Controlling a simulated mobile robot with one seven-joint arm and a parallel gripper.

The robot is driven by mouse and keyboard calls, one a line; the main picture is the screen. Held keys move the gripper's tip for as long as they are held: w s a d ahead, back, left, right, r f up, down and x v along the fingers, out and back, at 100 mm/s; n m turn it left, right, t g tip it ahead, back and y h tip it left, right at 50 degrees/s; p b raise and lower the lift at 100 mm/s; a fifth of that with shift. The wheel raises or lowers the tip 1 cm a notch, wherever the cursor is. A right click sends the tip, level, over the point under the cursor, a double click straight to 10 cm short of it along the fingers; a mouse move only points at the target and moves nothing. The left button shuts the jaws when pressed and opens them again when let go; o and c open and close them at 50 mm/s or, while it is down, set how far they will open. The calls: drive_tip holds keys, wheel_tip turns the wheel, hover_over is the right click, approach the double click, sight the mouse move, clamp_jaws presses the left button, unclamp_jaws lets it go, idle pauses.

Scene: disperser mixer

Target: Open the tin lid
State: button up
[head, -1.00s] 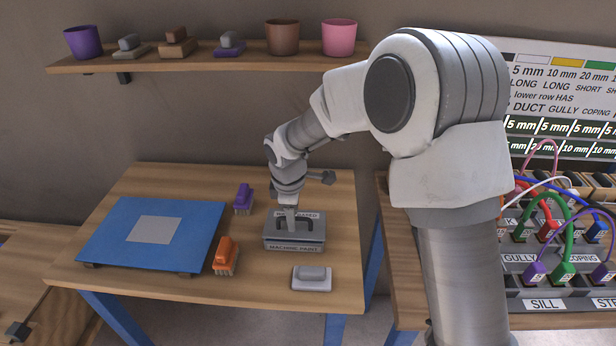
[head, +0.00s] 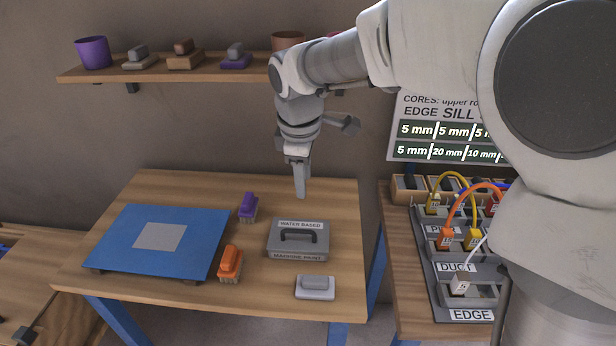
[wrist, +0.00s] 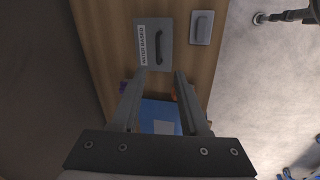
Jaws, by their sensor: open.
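The grey tin (head: 299,241) stands on the wooden table. Its lid (head: 318,238) lies flat on it, with a dark arched handle (head: 298,234) and a "WATER BASED" label; the front reads "MACHINE PAINT". The lid also shows in the wrist view (wrist: 168,58), beyond the fingertips. My gripper (head: 301,193) points down, empty, above and just behind the tin, apart from the handle. In the wrist view my gripper (wrist: 163,76) has its two fingers spread with nothing between them.
A blue board (head: 190,258) lies at the table's left. A purple brush (head: 248,206) and an orange brush (head: 230,262) lie between it and the tin. A light grey handled block (head: 315,287) lies in front. A cable rack (head: 450,285) stands at right.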

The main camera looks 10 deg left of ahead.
drive_tip(key=shift+s+d+r+m, duration=0.4)
drive_tip(key=shift+s+d+r, duration=0.1)
drive_tip(key=shift+d, duration=0.25)
